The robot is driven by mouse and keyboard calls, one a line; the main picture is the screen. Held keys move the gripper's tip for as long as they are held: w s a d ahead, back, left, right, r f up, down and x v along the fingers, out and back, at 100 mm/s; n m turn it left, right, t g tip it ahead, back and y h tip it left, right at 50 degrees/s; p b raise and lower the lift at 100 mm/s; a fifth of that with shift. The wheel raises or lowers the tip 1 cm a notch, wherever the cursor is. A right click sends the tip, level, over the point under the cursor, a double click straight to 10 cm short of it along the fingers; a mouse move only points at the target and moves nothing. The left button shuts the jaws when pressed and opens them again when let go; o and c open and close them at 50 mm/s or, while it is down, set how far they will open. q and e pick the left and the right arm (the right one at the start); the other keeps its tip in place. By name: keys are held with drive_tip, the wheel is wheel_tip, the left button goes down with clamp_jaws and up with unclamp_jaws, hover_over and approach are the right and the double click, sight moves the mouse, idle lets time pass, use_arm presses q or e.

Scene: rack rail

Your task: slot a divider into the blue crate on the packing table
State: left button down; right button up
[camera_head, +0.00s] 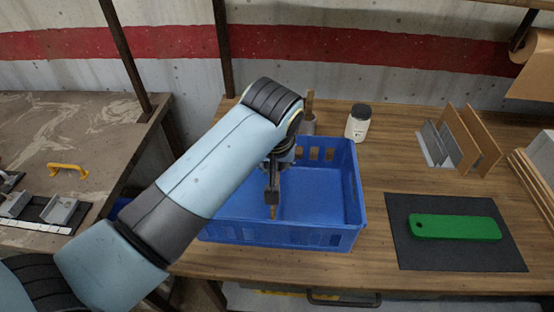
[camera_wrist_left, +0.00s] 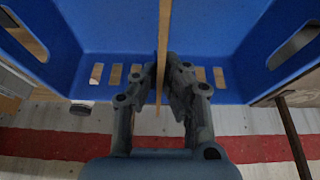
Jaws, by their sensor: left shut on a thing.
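The blue crate (camera_head: 352,215) stands on the wooden packing table (camera_head: 375,275), open at the top, with slots in its far wall. My left arm reaches over it, hiding its left part. My left gripper (camera_head: 272,192) points down inside the crate's outline and is shut on a thin brown divider (camera_head: 273,212). In the left wrist view the divider (camera_wrist_left: 164,35) shows edge-on between the fingers (camera_wrist_left: 162,85), with the crate's blue walls (camera_wrist_left: 110,40) around it. I cannot tell whether the divider touches the crate floor or sits in a slot. My right gripper is not in view.
A rack of grey and brown panels (camera_head: 466,132) stands at the back right. A white jar with a dark lid (camera_head: 358,122) is behind the crate. A green slab (camera_head: 455,227) lies on a dark mat (camera_head: 410,257) at right. Another table (camera_head: 85,120) is at left.

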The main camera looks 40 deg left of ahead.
use_arm(q)
drive_tip(key=shift+f+b, duration=0.8)
drive_tip(key=shift+f, duration=1.05)
drive_tip(key=c, duration=1.4)
unclamp_jaws()
drive_tip(key=v, duration=0.7)
drive_tip(key=shift+d+r, duration=0.1)
drive_tip(key=shift+r, duration=0.1)
drive_tip(key=shift+s, duration=0.1)
